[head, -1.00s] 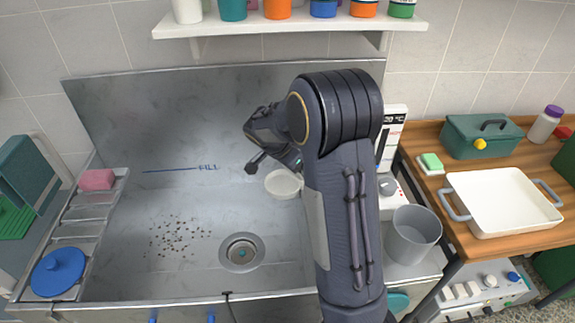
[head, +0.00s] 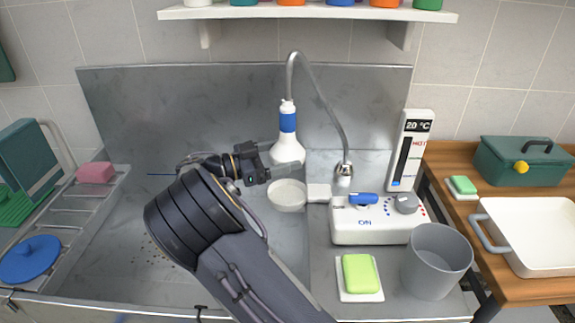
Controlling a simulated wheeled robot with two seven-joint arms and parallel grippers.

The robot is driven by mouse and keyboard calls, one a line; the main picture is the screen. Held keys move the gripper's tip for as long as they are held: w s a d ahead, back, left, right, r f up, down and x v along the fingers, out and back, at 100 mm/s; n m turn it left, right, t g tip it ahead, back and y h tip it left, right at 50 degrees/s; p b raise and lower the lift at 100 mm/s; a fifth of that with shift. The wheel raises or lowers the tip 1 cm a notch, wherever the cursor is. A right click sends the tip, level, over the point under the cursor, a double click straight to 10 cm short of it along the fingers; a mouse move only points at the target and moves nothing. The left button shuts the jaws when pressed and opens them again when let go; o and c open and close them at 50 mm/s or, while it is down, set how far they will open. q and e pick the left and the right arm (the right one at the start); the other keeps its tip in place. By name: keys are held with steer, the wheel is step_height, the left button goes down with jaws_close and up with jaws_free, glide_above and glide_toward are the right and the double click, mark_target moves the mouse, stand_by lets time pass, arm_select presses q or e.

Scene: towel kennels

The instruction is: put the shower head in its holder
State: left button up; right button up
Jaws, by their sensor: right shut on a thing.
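The shower head (head: 287,143) is white with a blue band. It is upright above the sink basin, wide end down, with a grey hose (head: 318,85) arching from its top to a metal fitting at right. My right gripper (head: 287,162) reaches in from the left and is shut on the shower head near its wide lower part, partly hiding it. A round, pale, shallow cup (head: 287,195), which looks like the holder, sits just below, joined by a short white arm to the control box (head: 375,222). Whether the shower head touches the cup cannot be told. My left gripper is not in view.
A grey bucket (head: 436,262) and a green sponge (head: 361,273) stand at the front right. A thermometer panel (head: 410,150) rises behind the control box. A shelf with several coloured containers (head: 320,14) hangs above. A rack (head: 85,215) stands left.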

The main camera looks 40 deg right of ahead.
steer(key=b, duration=0.2)
glide_above(282, 198)
steer(key=shift+f, duration=2.55)
step_height(282, 198, down, 4)
steer(key=b, duration=0.2)
steer(key=shift+r+b, duration=0.15)
steer(key=shift+b, duration=0.25)
steer(key=shift+f+b, duration=0.95)
steer(key=shift+b, duration=0.1)
steer(key=shift+s+f, duration=0.1)
steer(key=shift+f, duration=0.15)
